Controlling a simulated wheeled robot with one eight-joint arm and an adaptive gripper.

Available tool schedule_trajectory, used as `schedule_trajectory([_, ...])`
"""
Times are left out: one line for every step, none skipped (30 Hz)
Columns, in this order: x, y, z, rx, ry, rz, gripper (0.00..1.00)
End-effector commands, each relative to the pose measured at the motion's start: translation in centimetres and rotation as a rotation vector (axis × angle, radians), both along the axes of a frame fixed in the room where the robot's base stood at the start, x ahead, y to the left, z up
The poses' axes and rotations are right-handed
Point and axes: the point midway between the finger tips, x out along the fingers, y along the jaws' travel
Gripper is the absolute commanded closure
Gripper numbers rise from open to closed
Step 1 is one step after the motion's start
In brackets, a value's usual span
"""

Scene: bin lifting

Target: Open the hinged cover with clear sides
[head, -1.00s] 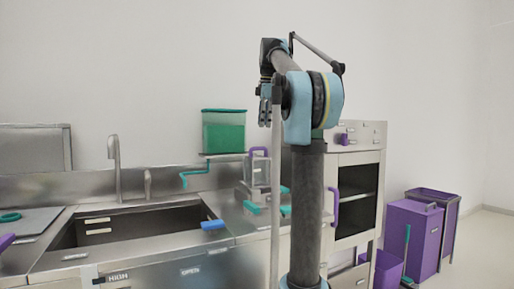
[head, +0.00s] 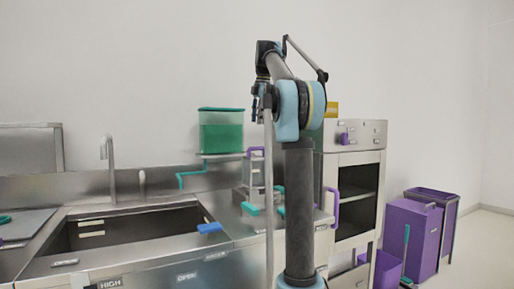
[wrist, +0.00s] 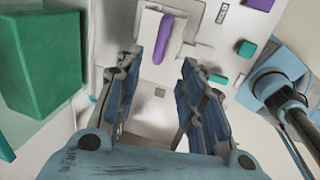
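The cover with clear sides (head: 256,172) stands on a small metal appliance on the counter, right of the sink, partly hidden by my arm. A purple handle (head: 255,152) is on its top, and the cover looks shut. In the wrist view the purple handle (wrist: 163,38) lies beyond my fingertips, on a pale, see-through-looking housing. My gripper (wrist: 168,68) is open and empty, its two fingers apart with the handle ahead near the left finger. In the head view my gripper (head: 262,100) is small and high above the appliance.
A green-filled clear container (head: 221,132) sits on a shelf left of the cover; it is close at left in the wrist view (wrist: 42,60). A sink (head: 130,228) with a blue tab (head: 209,228) lies left. An oven-like cabinet (head: 358,190) and purple bins (head: 412,235) stand right.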

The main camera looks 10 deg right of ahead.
Motion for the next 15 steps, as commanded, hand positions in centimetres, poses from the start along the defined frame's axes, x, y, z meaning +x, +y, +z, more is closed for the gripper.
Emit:
schedule_trajectory([0.1, 0.1, -0.7, 0.000, 0.000, 0.000, 0.64])
schedule_trajectory([0.1, 0.1, -1.2, 0.000, 0.000, 0.000, 0.64])
schedule_trajectory([0.3, 0.1, -1.8, 0.000, 0.000, 0.000, 0.64])
schedule_trajectory([0.4, 0.2, -2.2, 0.000, 0.000, 0.000, 0.64])
schedule_trajectory([0.4, 0.2, -2.6, 0.000, 0.000, 0.000, 0.64])
schedule_trajectory([0.5, 0.2, -3.2, 0.000, 0.000, 0.000, 0.64])
schedule_trajectory([0.6, 0.3, -3.7, 0.000, 0.000, 0.000, 0.64])
schedule_trajectory([0.7, 0.3, -4.1, 0.000, 0.000, 0.000, 0.64])
schedule_trajectory([0.9, 0.3, -4.7, 0.000, 0.000, 0.000, 0.64])
schedule_trajectory([0.9, 0.4, -5.2, 0.000, 0.000, 0.000, 0.64])
schedule_trajectory([1.0, 0.4, -5.7, 0.000, 0.000, 0.000, 0.64])
schedule_trajectory([1.1, 0.4, -6.3, 0.000, 0.000, 0.000, 0.64])
schedule_trajectory([1.2, 0.5, -6.8, 0.000, 0.000, 0.000, 0.64])
schedule_trajectory([1.3, 0.5, -7.3, 0.000, 0.000, 0.000, 0.64])
schedule_trajectory([1.4, 0.5, -7.9, 0.000, 0.000, 0.000, 0.64])
